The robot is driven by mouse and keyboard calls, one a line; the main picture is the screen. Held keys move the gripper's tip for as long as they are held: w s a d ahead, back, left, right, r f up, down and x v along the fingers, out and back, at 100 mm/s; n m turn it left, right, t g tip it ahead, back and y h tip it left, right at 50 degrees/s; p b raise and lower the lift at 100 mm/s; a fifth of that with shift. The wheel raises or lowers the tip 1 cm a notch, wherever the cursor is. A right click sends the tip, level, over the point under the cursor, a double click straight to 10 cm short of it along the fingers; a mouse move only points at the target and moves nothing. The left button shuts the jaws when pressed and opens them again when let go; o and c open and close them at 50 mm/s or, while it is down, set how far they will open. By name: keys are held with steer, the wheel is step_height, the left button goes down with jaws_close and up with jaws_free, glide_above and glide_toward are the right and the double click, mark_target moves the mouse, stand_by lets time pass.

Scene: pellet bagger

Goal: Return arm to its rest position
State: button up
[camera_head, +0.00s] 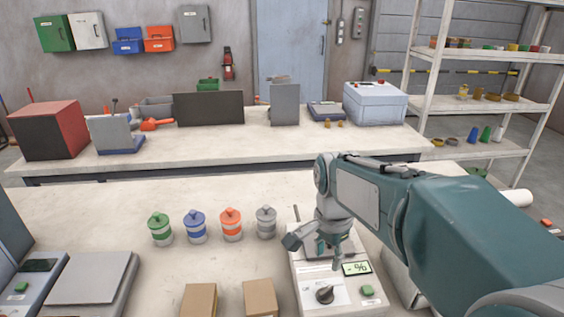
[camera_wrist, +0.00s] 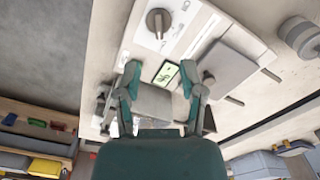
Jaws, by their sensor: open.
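My teal arm reaches in from the right in the head view, with my gripper (camera_head: 318,248) pointing down over a light-coloured machine (camera_head: 312,296). The machine has a dark dial (camera_head: 325,294), a green-lit display (camera_head: 356,268) and a green button (camera_head: 367,290). In the wrist view my gripper (camera_wrist: 160,76) is open, its two fingers spread apart. Nothing is held between them. The display (camera_wrist: 166,73) and dial (camera_wrist: 158,22) show beyond the fingers. My gripper hides the back part of the machine in the head view.
Lidded jars, green (camera_head: 159,229), blue (camera_head: 195,227), orange (camera_head: 231,225) and grey (camera_head: 266,222), stand in a row left of the machine. Two brown boxes (camera_head: 199,299) (camera_head: 260,298) sit in front. A flat-topped device (camera_head: 92,278) is at left. Behind is another bench (camera_head: 220,148).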

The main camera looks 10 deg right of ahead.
steer(key=s+r+n+t, duration=0.3)
steer(key=s+n+t, duration=0.2)
steer(key=s+n, duration=0.7)
steer(key=shift+s+d+t, duration=0.3)
steer(key=shift+s+d, duration=0.1)
steer(key=shift+s, duration=0.6)
